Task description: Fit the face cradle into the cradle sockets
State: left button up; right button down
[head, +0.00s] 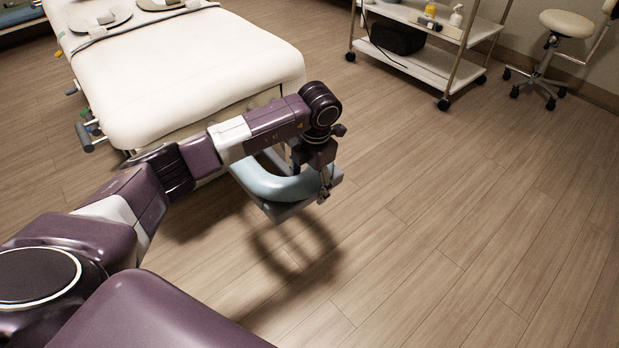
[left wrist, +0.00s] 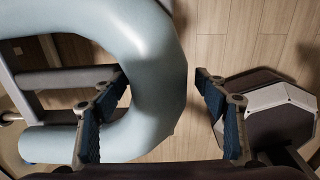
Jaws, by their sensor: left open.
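The face cradle, a light blue horseshoe cushion (head: 262,184) on a grey frame, is off the near end of the massage table in the head view. My left gripper (head: 325,185) is at its right side. In the left wrist view the cushion (left wrist: 160,70) passes between the open fingers of my left gripper (left wrist: 162,115). One finger is inside the horseshoe opening, the other outside, with a gap to the cushion on the outer side. Grey bars of the frame (left wrist: 65,78) show at left. My arm hides the table end; I cannot make out the sockets. My right gripper is not in view.
The white padded massage table (head: 190,70) stands at upper left. A grey handle-like part (head: 84,138) sticks out at its near left corner. A wheeled trolley (head: 425,60) with bottles and a round stool (head: 568,23) stand at the back right. The wood floor between is clear.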

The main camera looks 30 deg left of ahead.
pick_arm(q)
jog(key=shift+c, duration=0.6)
